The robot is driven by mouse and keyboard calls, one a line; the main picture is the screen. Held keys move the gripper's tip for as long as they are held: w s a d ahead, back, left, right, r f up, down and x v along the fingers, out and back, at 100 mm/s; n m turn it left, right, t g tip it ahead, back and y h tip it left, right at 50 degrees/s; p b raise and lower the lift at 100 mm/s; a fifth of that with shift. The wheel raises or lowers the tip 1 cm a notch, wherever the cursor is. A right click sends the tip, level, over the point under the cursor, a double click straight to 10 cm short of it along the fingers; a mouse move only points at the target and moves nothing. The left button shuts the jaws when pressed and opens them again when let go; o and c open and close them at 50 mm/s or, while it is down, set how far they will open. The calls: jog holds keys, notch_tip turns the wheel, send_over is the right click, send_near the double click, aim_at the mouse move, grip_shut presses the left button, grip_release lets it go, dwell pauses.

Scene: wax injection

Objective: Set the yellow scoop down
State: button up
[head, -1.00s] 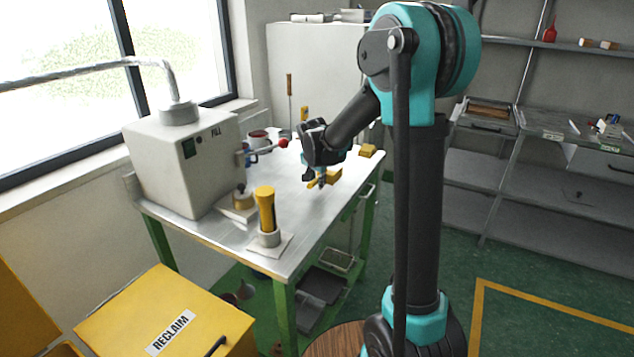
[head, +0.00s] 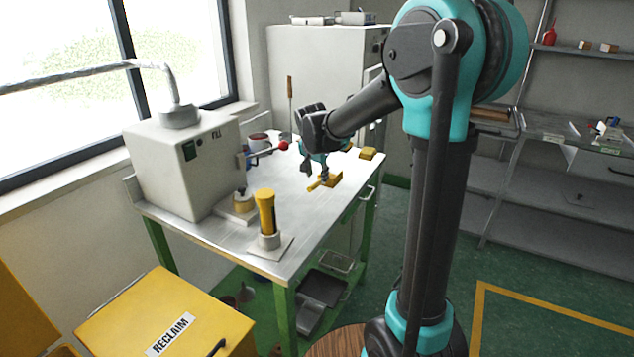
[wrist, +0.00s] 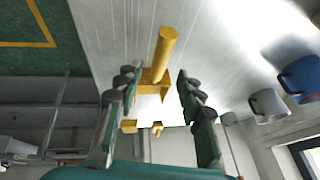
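The yellow scoop (head: 330,181) lies on the metal table top (head: 318,215) in the head view, just under my gripper (head: 315,170). In the wrist view the scoop (wrist: 163,48) shows a round handle and a squarer end. It lies between and beyond the spread fingers of my gripper (wrist: 154,85). The fingers stand wide apart, with visible gaps to the scoop on both sides. My gripper is open and empty.
A white machine (head: 185,165) with a red-knobbed lever stands at the table's left. A yellow-handled tool (head: 266,212) stands upright in a holder near the front. A yellow block (head: 367,153) sits at the far right corner. Blue (wrist: 302,75) and grey (wrist: 267,105) mugs show in the wrist view.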

jog(key=v, duration=0.6)
jog(key=s+d+f+n, duration=0.2)
jog(key=s+d+f, duration=0.2)
jog(key=s, duration=0.5)
jog(key=s+d+f+n, duration=0.3)
jog(key=s+f, duration=0.4)
jog(key=s, duration=0.2)
jog(key=s+d+f+n+g+y, duration=0.1)
jog(key=s+d+f, duration=0.3)
jog(key=s, duration=0.5)
notch_tip(320, 180, down, 2)
jog(key=shift+s+d+f+n, duration=0.2)
jog(key=shift+s+d+n, duration=0.15)
jog(key=shift+n, duration=0.35)
jog(key=shift+w+a, duration=0.1)
jog(key=shift+a, duration=0.05)
jog(key=shift+c, duration=0.5)
